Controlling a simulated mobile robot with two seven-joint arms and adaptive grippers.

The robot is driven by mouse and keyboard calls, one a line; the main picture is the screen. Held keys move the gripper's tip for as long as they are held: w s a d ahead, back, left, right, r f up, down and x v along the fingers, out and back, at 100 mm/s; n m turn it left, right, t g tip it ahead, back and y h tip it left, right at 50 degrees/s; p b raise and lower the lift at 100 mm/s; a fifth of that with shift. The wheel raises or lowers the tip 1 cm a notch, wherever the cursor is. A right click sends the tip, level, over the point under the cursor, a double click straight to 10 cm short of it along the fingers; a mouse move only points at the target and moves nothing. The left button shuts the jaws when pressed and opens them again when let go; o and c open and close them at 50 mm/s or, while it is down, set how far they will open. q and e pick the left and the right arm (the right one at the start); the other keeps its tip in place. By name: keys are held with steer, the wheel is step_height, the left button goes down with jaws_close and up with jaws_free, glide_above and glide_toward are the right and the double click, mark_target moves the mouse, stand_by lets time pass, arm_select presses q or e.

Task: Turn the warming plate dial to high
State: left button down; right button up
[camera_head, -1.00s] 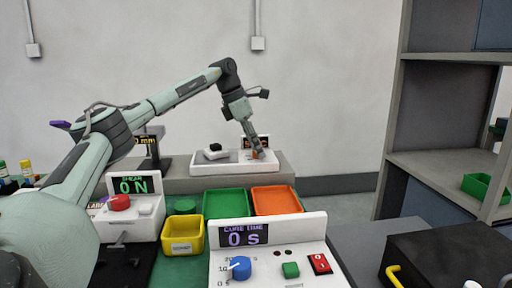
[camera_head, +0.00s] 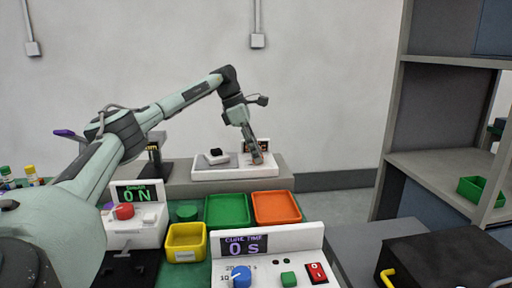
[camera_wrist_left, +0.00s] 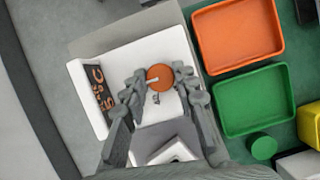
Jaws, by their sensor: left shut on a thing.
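The warming plate (camera_head: 228,174) is a white unit on the grey ledge at the back, with a small dark display (camera_head: 264,145). In the left wrist view its dial is an orange round knob (camera_wrist_left: 160,77) with a pale pointer line, on the white body (camera_wrist_left: 126,51). My left gripper (camera_head: 256,158) reaches down to the dial. In the left wrist view my left gripper (camera_wrist_left: 160,84) has its fingers on both sides of the knob, shut on it. The display (camera_wrist_left: 98,88) there shows °C, but its digits are hard to read. My right gripper is not in view.
Green (camera_head: 247,208) and orange (camera_head: 298,206) trays lie in front of the plate, with a yellow bin (camera_head: 168,243) nearer. A "CURE TIME" panel (camera_head: 310,236) reads 0 s. Shelves (camera_head: 400,140) stand at right.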

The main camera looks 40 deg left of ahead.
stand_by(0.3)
arm_select(q)
steer(key=c, duration=1.2)
jaws_free()
steer(key=shift+r, duration=0.1)
steer(key=v, duration=1.2)
